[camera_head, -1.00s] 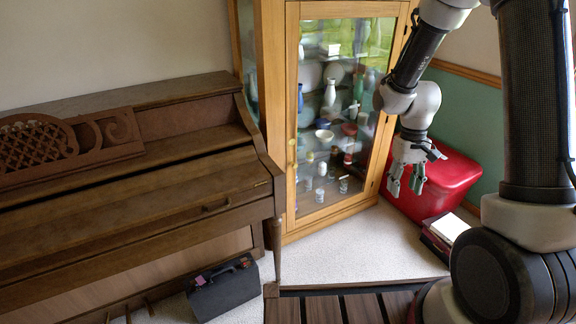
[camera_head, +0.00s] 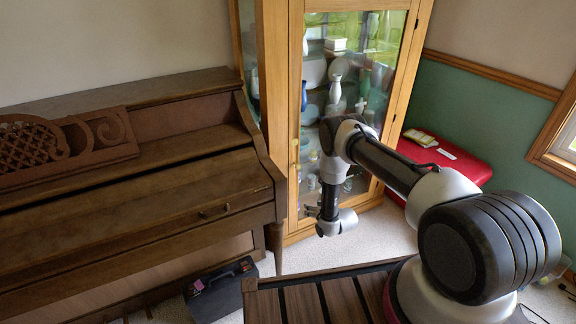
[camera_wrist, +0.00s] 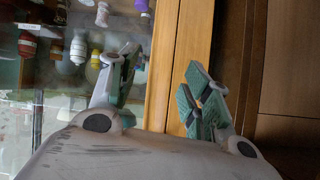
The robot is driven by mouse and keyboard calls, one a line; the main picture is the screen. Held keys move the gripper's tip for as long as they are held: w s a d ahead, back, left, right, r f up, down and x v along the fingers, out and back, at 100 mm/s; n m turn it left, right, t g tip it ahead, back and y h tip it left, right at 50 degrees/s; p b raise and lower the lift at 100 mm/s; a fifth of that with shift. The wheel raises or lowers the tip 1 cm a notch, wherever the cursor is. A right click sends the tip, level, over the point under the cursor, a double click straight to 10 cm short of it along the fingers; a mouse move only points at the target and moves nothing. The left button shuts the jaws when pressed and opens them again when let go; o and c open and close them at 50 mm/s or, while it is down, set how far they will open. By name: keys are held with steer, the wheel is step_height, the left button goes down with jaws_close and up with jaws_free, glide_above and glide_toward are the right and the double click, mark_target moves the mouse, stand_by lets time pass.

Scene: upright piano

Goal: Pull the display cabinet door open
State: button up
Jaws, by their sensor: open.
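The display cabinet door (camera_head: 296,90) is a tall light-wood frame around glass and looks shut. Its frame also shows in the wrist view (camera_wrist: 161,60), with glass to its left. My gripper (camera_head: 311,212) is low in front of the door, near its left upright. In the wrist view my open gripper (camera_wrist: 160,85) has one finger over the glass and the other over the wood to the right. Nothing is between the fingers that I can tell is held. I cannot tell whether they touch the door. No handle shows clearly.
A brown upright piano (camera_head: 130,200) stands close on the left. A black case (camera_head: 222,290) lies on the floor below it. A red box (camera_head: 465,165) is behind my arm on the right. Vases and dishes (camera_head: 335,88) stand behind the glass.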

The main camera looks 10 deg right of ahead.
steer(key=w+a+r+t+y, duration=0.1)
steer(key=w+a+r+t, duration=0.15)
steer(key=w+r, duration=0.3)
steer(key=t+y, duration=0.1)
steer(key=t, duration=0.3)
glide_toward(299, 168)
steer(key=x, duration=0.4)
steer(key=shift+g, duration=0.25)
steer(key=x, duration=0.6)
steer(key=shift+w+a+r, duration=0.2)
steer(key=shift+w+a, duration=0.05)
steer(key=shift+w, duration=0.05)
jaws_close()
